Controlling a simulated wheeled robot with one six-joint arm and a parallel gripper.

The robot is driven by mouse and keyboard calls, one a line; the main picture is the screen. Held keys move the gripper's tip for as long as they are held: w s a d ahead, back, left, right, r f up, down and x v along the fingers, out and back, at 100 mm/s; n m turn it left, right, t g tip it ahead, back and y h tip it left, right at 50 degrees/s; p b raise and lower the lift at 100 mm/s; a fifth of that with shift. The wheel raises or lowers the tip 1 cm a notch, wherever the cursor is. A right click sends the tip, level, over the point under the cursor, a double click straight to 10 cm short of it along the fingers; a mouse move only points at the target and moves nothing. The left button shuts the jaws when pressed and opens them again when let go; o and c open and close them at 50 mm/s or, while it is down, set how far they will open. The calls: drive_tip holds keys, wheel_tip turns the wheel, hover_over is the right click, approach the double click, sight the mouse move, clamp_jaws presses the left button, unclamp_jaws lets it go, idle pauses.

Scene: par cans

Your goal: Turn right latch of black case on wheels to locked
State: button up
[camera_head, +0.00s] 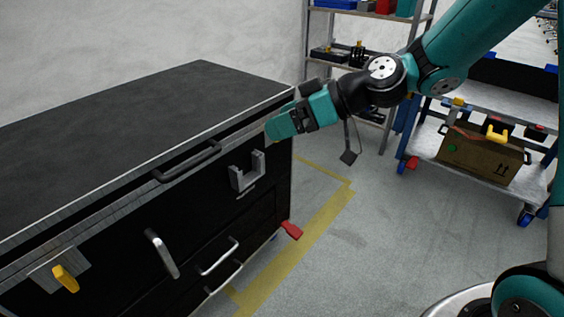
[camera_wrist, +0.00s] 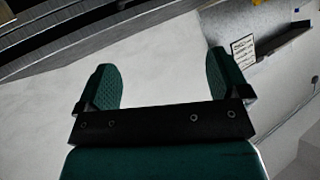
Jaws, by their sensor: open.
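The black case on wheels (camera_head: 150,115) fills the left of the head view, with a dark top and pale metal edging. A yellow latch (camera_head: 66,279) on a grey plate sits at the left of its front. I see no right latch; my arm's end covers part of the case's right upper edge. My gripper (camera_head: 272,128) is at that right end, by the edging; I cannot tell whether it touches. In the wrist view its two green fingers (camera_wrist: 162,78) are spread apart with nothing held between them, only a pale surface beyond.
The case front carries a black handle (camera_head: 187,162), a grey U-shaped bracket (camera_head: 247,173) and silver handles (camera_head: 162,254). A red pedal (camera_head: 291,230) sticks out low at its right. A cart with a cardboard box (camera_head: 480,156) stands right. Floor (camera_head: 350,230) between is clear.

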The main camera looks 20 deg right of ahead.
drive_tip(key=w+d+f+m+t+b, duration=0.2)
drive_tip(key=w+d+f+t+b, duration=0.35)
drive_tip(key=d+f, duration=0.35)
drive_tip(key=w+d+f+m+t+b, duration=0.1)
drive_tip(key=w+d+f+t+b, duration=0.45)
drive_tip(key=f, duration=0.65)
drive_tip(key=shift+g+h, duration=0.4)
drive_tip(key=shift+g, duration=0.1)
drive_tip(key=p+x, duration=0.1)
drive_tip(key=x, duration=0.5)
drive_tip(key=d+p+x, duration=0.1)
drive_tip(key=x, duration=0.5)
drive_tip(key=w+p+x, duration=0.1)
drive_tip(key=x, duration=0.5)
drive_tip(key=shift+w+d+r, duration=0.1)
drive_tip(key=shift+d+r, duration=0.05)
drive_tip(key=shift+d, duration=0.25)
drive_tip(key=shift+c, duration=0.4)
drive_tip(key=c, duration=0.9)
drive_tip(key=shift+o, duration=0.2)
